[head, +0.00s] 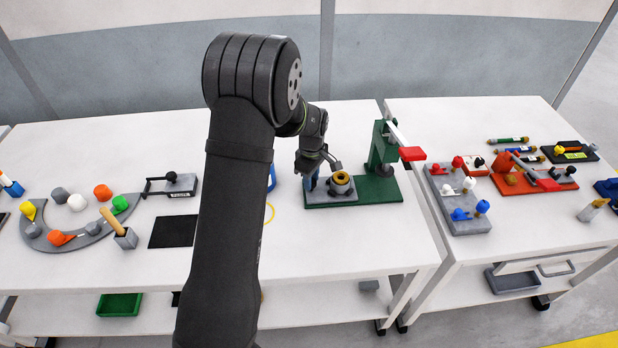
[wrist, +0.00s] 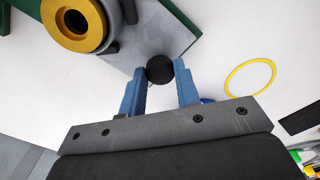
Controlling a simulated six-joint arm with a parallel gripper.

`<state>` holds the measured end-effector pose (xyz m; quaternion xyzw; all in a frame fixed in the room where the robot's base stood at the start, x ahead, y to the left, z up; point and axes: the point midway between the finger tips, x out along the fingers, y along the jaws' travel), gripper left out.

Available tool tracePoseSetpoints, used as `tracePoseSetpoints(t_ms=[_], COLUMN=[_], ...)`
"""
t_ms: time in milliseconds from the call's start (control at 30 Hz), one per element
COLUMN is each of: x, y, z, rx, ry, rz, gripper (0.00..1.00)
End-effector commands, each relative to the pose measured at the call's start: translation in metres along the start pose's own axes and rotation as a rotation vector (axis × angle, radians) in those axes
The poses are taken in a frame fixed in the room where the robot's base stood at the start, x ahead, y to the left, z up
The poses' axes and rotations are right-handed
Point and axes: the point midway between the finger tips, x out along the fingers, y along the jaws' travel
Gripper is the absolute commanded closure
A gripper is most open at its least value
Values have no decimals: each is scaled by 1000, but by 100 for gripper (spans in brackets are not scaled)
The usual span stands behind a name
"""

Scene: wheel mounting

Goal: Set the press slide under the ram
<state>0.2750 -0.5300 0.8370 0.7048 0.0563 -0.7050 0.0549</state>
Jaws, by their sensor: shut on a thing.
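The press slide (head: 343,197) is a grey plate on the left part of the green press base (head: 378,192). It carries a grey holder with a brass ring (head: 340,178). In the wrist view the slide (wrist: 180,35) and the ring (wrist: 73,22) show at the top. My gripper (wrist: 160,73) has its blue fingers shut on the slide's black knob (wrist: 159,69) at its outer end. In the head view my gripper (head: 313,181) is at the slide's left end, partly hidden by my wrist. The green press column (head: 380,142) with the ram stands right of the ring, not over it.
The press's red lever handle (head: 412,154) sticks out at the right. A yellow ring (head: 269,213) and a black mat (head: 173,231) lie to the left. The table in front of the press is clear. A second table (head: 520,240) with other fixtures stands at the right.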

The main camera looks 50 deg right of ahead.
Motion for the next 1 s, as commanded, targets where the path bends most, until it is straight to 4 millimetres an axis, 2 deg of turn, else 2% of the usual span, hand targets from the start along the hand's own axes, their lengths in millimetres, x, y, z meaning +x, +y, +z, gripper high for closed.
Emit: tracePoseSetpoints(t_ms=[300, 433, 600, 900, 933, 1000], x=[0, -1, -1, -2, -2, -2], y=[54, 72, 81, 83, 83, 82], z=[74, 97, 110, 113, 113, 113], rx=[7, 5, 2, 1, 2, 2], ry=[0, 0, 0, -2, -3, -2], rz=[5, 6, 6, 10, 10, 9], gripper=[100, 100, 100, 100, 65, 51])
